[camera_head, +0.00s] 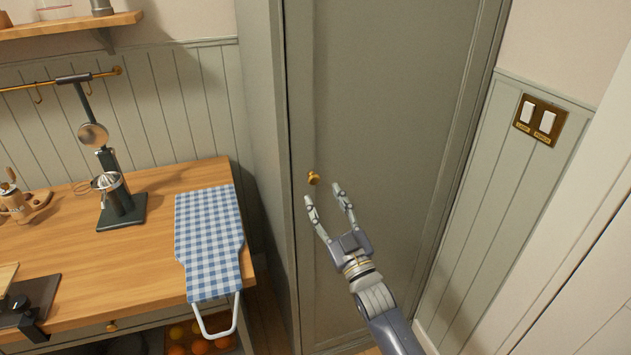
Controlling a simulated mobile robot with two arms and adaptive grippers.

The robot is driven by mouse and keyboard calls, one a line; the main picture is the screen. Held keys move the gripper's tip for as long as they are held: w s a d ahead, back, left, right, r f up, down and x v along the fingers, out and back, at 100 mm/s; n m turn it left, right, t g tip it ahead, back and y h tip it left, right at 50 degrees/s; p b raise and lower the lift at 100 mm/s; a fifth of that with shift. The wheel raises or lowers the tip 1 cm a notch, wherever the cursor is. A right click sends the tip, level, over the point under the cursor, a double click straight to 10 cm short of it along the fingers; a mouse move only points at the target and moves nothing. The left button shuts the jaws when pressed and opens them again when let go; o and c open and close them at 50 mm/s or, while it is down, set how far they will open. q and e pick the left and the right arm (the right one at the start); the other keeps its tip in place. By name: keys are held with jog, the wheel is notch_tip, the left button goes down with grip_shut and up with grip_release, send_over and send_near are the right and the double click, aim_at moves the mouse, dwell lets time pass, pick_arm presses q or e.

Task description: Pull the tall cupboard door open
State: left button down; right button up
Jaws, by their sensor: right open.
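The tall cupboard door (385,105) is grey-green and looks shut in its frame. Its small round brass knob (313,178) sits near the door's left edge. My right gripper (324,193) is open in front of the door, just below and right of the knob. Its two fingers point up toward the knob, one on the lower left and one on the right. I cannot tell how far the fingertips stand from the knob in depth. My left gripper is not in view.
A wooden counter (70,290) on the left holds a press stand (120,205) and a blue checked cloth (209,240). A switch plate (540,119) is on the right wall.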

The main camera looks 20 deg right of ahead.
aim_at(316, 182)
jog(key=x, duration=0.5)
jog(key=shift+w+p, duration=0.25)
jog(key=shift+p, duration=0.15)
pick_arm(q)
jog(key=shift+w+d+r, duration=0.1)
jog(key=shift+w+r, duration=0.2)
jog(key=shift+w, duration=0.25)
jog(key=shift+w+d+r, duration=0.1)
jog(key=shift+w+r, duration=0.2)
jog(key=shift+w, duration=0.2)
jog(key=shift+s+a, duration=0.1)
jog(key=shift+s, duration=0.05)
pick_arm(e)
jog(key=shift+c, duration=0.3)
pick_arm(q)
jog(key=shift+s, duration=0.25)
pick_arm(e)
jog(key=shift+s, duration=0.1)
grip_shut()
